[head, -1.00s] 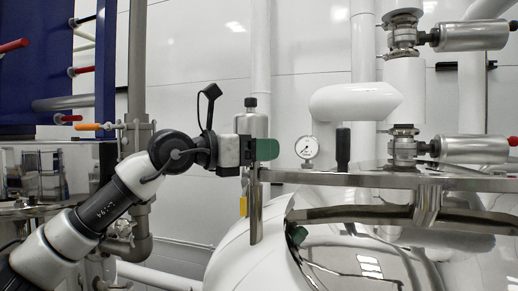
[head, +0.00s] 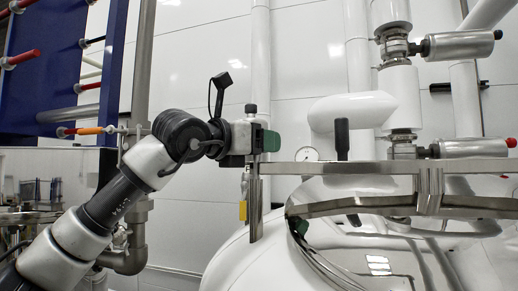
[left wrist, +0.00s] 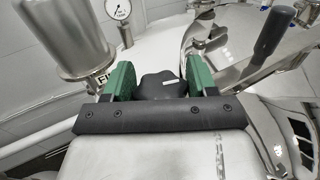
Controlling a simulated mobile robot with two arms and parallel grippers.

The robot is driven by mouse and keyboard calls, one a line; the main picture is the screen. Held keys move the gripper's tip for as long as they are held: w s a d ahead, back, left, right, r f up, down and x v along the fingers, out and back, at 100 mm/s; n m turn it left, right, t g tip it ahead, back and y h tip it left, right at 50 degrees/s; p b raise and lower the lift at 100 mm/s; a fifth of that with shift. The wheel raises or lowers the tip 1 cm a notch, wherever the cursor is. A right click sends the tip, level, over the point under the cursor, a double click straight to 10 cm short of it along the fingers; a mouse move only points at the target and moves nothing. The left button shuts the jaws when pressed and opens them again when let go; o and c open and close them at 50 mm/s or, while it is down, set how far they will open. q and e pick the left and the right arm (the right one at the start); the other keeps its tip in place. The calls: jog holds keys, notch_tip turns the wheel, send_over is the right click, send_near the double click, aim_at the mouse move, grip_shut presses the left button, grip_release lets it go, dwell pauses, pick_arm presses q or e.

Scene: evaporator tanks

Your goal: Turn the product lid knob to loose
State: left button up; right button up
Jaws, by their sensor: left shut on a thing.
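A dark lobed knob (left wrist: 162,86) with a small pale mark sits between the green fingers in the left wrist view. I take it to be the product lid knob. My left gripper (head: 266,141) is shut on it at the left edge of the shiny tank lid (head: 375,195). In the head view the green finger hides the knob, so its turn angle cannot be read there. My right gripper is not in view.
A dark upright handle (head: 342,138) rises from the lid; it also shows in the left wrist view (left wrist: 272,32). A metal cylinder (left wrist: 62,30) stands close left of the fingers. A gauge (head: 309,155) is behind the lid. Steel valves (head: 397,48) are at the right.

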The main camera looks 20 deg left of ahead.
pick_arm(q)
jog(key=shift+r, duration=0.1)
jog(key=o, duration=0.9)
jog(key=shift+s, duration=0.1)
jog(key=shift+s+a+f+b, duration=0.2)
jog(key=shift+s+a+b, duration=0.1)
jog(key=shift+s+b, duration=0.2)
jog(key=b+v, duration=0.4)
jog(key=v, duration=0.5)
jog(key=shift+s+a, duration=0.25)
jog(key=shift+s, duration=0.1)
jog(key=shift+r, duration=0.1)
